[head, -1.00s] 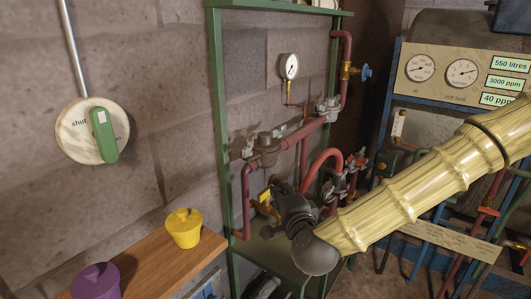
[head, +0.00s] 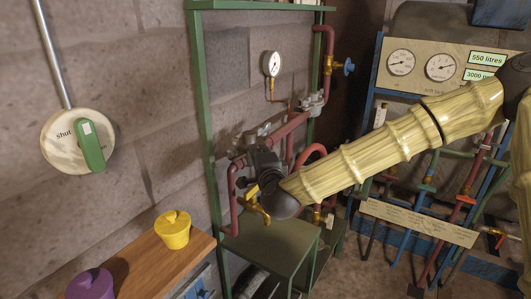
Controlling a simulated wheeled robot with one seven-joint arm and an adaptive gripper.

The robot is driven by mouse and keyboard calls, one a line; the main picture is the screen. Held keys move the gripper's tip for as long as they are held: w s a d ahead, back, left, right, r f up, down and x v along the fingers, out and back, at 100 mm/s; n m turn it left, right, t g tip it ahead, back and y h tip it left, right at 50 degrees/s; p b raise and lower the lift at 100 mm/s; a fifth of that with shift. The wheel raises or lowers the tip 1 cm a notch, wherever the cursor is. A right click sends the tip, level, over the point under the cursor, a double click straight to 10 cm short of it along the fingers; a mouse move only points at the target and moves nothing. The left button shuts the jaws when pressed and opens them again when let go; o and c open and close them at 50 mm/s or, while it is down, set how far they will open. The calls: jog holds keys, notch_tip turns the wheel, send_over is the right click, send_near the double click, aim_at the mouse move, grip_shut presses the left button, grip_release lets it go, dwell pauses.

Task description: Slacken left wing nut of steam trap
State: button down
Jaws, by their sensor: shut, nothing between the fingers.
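A grey metal fitting that looks like the steam trap (head: 247,138) sits on the red pipework inside the green frame. My gripper (head: 250,156) is right in front of its lower part in the head view, on the end of my pale ribbed arm. Its dark fingers look shut with nothing between them. The left wing nut is too small and too covered by my gripper to make out. I cannot tell whether the fingers touch the fitting.
A yellow-handled valve (head: 256,208) hangs just below my gripper. A pressure gauge (head: 272,64) and a blue-handled valve (head: 348,67) are higher on the pipes. A wooden shelf (head: 140,262) holds a yellow pot (head: 172,230) and a purple pot (head: 90,284). A green-handled switch (head: 90,146) is on the wall.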

aim_at(233, 148)
jog(key=shift+w+a+p, duration=0.3)
jog(key=shift+w+a, duration=0.15)
jog(key=shift+a, duration=0.25)
jog(key=shift+w+a+p, duration=0.25)
jog(key=shift+w+a, duration=0.15)
jog(key=shift+a, duration=0.25)
jog(key=shift+d, duration=0.1)
